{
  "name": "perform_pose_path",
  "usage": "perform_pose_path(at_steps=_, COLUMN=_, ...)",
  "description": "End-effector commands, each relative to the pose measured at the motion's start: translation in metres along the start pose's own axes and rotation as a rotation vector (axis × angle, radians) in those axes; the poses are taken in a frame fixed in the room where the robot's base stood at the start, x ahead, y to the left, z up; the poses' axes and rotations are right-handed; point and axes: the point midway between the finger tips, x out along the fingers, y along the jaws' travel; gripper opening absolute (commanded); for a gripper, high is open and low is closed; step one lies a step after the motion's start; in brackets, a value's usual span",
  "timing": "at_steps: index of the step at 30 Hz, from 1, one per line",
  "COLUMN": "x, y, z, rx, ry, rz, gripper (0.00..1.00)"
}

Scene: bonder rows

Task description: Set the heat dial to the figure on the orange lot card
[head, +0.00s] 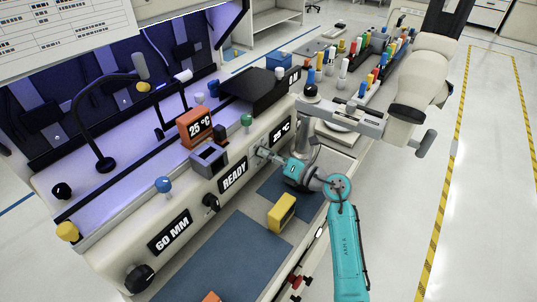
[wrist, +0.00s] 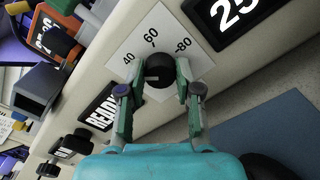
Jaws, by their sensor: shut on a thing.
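The heat dial is a black round knob (wrist: 160,68) on a white scale plate (wrist: 138,44) marked 40, 60 and 80. My gripper (wrist: 157,80) has its two fingers on either side of the knob, shut on it. In the head view my gripper (head: 266,154) reaches the bench's front panel, and its fingers hide the knob. A black display (head: 281,133) above the dial reads 25 °C. An orange block (head: 196,126) on the bench top shows 25 °C. An orange piece (head: 211,297) is cut off at the bottom edge; no figure on it is readable.
READY (head: 233,177) and 60 MM (head: 170,232) displays and other black knobs (head: 139,278) line the same panel. Several coloured pegs stand at the back right. The floor at right is clear.

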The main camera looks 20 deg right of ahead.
Motion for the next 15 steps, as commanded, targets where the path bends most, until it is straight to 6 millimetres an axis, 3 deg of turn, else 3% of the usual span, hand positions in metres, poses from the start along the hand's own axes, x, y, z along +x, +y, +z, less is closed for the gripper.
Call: perform_pose_path(at_steps=15, x=-0.0001, y=-0.0013, z=0.0002, rx=0.267, ry=-0.001, rz=-0.001, gripper=0.0)
